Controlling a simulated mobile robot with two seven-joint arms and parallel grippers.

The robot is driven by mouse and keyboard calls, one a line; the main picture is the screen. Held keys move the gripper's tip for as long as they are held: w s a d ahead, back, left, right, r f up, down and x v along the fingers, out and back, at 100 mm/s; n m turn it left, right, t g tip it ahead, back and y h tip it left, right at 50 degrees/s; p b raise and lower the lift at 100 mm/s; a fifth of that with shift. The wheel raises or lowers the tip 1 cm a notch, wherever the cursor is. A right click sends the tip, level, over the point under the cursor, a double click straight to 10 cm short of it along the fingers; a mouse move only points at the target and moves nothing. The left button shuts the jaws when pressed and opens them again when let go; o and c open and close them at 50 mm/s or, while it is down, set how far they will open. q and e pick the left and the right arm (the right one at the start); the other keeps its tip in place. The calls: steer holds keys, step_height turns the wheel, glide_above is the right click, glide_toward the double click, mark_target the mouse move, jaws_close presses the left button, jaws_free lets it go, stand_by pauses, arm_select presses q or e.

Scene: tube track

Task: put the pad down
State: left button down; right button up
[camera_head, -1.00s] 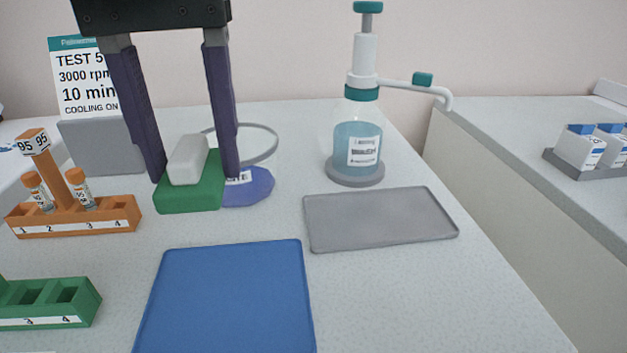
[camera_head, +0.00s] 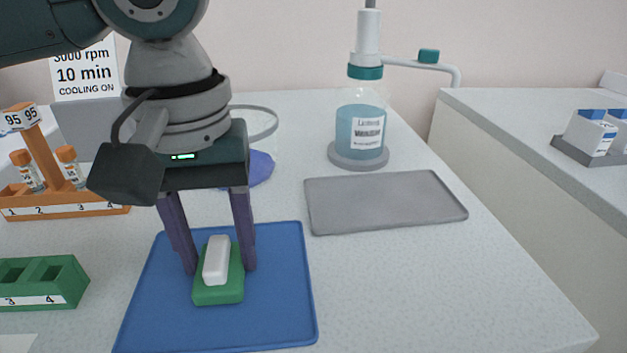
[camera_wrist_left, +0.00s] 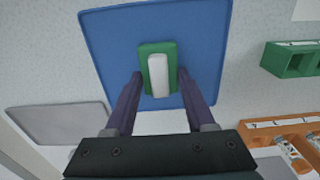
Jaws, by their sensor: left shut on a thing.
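The pad (camera_head: 218,295) is a green block with a white grip (camera_head: 217,258) on top. It is over the middle of the blue mat (camera_head: 280,300), level and low; I cannot tell for sure whether it touches the mat. My left gripper (camera_head: 221,270) comes down from above, with a purple finger on each side of the pad, shut on it. The left wrist view shows the pad (camera_wrist_left: 155,47) between the fingertips, with the blue mat (camera_wrist_left: 105,40) around it. My right gripper is not in view.
A grey tray (camera_head: 385,203) lies right of the mat, with a pump bottle (camera_head: 362,130) behind it. An orange tube rack (camera_head: 60,205) and a green rack (camera_head: 45,285) stand at the left. A purple-blue item (camera_head: 260,168) lies behind the mat. The counter's right front is clear.

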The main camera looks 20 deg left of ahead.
mark_target(217, 246)
arm_select(q)
steer(key=shift+f, duration=0.1)
steer(key=shift+c, duration=1.2)
jaws_free()
steer(key=shift+r, duration=0.25)
step_height(217, 246, up, 12)
steer(key=p, duration=0.3)
steer(key=shift+f, duration=0.1)
